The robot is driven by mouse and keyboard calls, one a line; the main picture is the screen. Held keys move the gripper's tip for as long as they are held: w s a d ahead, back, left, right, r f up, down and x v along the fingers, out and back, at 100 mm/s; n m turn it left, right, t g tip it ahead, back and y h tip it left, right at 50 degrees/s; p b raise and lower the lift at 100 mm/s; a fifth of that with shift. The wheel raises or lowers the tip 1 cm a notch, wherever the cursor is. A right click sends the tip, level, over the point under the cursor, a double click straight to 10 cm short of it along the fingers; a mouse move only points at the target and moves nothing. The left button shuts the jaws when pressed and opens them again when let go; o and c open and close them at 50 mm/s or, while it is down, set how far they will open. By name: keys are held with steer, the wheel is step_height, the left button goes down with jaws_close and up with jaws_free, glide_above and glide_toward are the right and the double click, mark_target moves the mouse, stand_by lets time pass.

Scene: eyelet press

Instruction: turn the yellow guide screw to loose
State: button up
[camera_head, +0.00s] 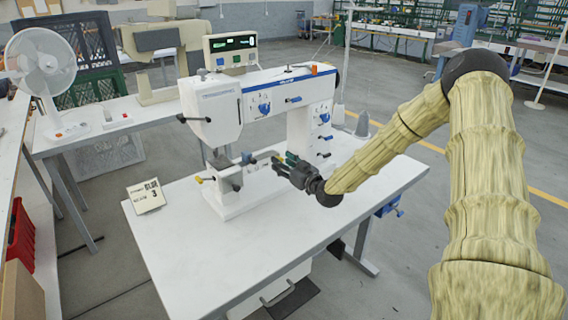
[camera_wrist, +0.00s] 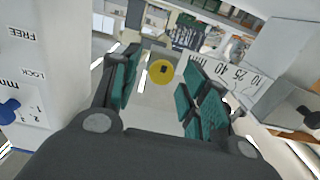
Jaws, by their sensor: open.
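In the wrist view the yellow guide screw (camera_wrist: 161,72) is a round yellow disc with a small dark square at its middle. It lies in line with the gap between the two green-padded fingers of my gripper (camera_wrist: 160,82), which are spread with a gap on each side of it. I cannot tell how far it is beyond the tips. In the head view my gripper (camera_head: 281,162) reaches the white press (camera_head: 299,131) from the right. A small yellow knob (camera_head: 199,180) shows at the left of the press base; I cannot tell whether it is the same screw.
A scale marked in mm (camera_wrist: 228,75) lies right of the fingers. A white panel marked FREE and LOCK (camera_wrist: 22,75) with a blue knob (camera_wrist: 8,112) is at left.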

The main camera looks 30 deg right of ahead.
jaws_close()
steer(key=shift+n, duration=0.4)
steer(key=shift+a+f+n+b, duration=0.1)
steer(key=shift+f+n+b, duration=0.1)
steer(key=shift+n+b, duration=6.2)
steer(key=shift+a+f+n+b, duration=0.15)
steer(key=shift+n+b, duration=4.6)
steer(key=shift+n, duration=3.15)
steer(key=shift+d, duration=0.1)
